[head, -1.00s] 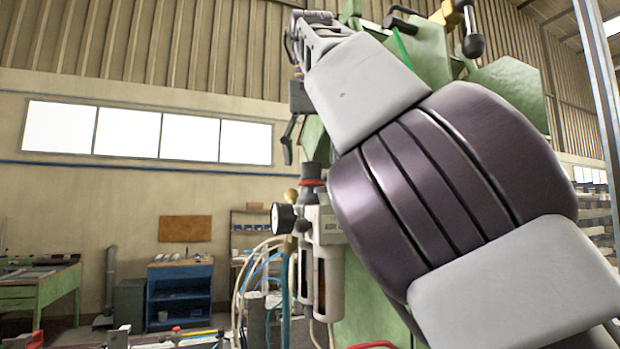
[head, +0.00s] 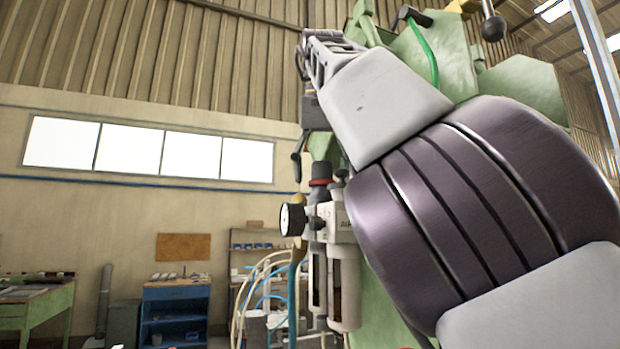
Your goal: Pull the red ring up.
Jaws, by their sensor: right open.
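The red ring (head: 320,182) is a thin band around the dark knob (head: 321,170) on top of a grey air-service unit (head: 335,222), left of my right arm. A round gauge (head: 292,219) sits on the unit's left side. My right gripper (head: 302,62) is at the upper middle, above the knob in the picture and apart from the ring. It is open, seen small and partly hidden by its own arm; I see nothing between its fingers. My left gripper is not in view.
A green machine frame (head: 520,85) stands behind my right arm, with a black ball-ended lever (head: 494,27) at top. A black handle (head: 297,165) hangs just left of the knob. Pale and blue hoses (head: 243,300) loop below the gauge. A blue cabinet (head: 176,312) stands at the back wall.

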